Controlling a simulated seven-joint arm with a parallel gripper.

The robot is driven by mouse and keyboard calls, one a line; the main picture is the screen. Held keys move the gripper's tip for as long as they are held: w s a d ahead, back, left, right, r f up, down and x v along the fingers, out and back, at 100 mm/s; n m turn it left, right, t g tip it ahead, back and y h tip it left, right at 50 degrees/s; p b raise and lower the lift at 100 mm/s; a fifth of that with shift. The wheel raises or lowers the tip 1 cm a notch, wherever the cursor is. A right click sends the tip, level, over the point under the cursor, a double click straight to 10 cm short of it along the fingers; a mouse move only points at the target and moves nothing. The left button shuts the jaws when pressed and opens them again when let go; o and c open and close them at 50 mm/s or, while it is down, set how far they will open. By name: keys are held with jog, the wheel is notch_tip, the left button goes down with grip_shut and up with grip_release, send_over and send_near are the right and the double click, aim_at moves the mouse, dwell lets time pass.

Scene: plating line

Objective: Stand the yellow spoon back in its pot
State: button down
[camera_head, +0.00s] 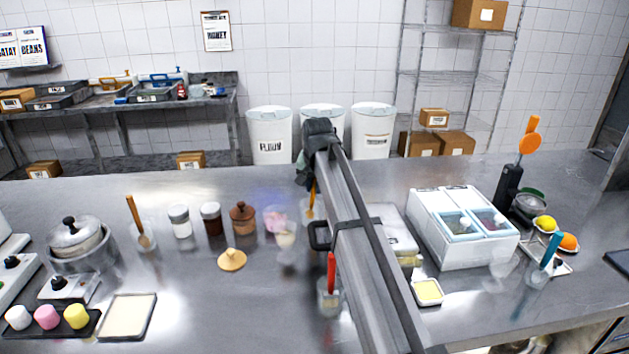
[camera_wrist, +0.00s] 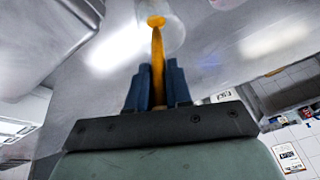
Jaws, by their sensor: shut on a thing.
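The yellow spoon (camera_wrist: 157,48) is gripped between the two blue fingers of my gripper (camera_wrist: 158,75) in the wrist view. Its far end overlaps a clear pot (camera_wrist: 174,38); I cannot tell whether that end is inside the pot or above it. In the head view my gripper (camera_head: 309,183) is over the back middle of the counter, with the spoon (camera_head: 311,200) hanging nearly upright below it. My arm hides the area just right of the spoon, and the pot is hard to make out there.
Left of the spoon stand a pink-filled glass (camera_head: 274,220), a brown lidded jar (camera_head: 242,218) and a clear pot with a wooden spoon (camera_head: 135,215). A red spoon (camera_head: 331,272) stands in a pot nearer the front. A white two-bin box (camera_head: 440,235) is at right.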

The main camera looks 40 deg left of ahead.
jog(key=shift+f, duration=0.1)
jog(key=c, duration=1)
grip_release()
jog(key=shift+o, duration=0.2)
jog(key=v, duration=1.4)
jog(key=shift+f, duration=0.15)
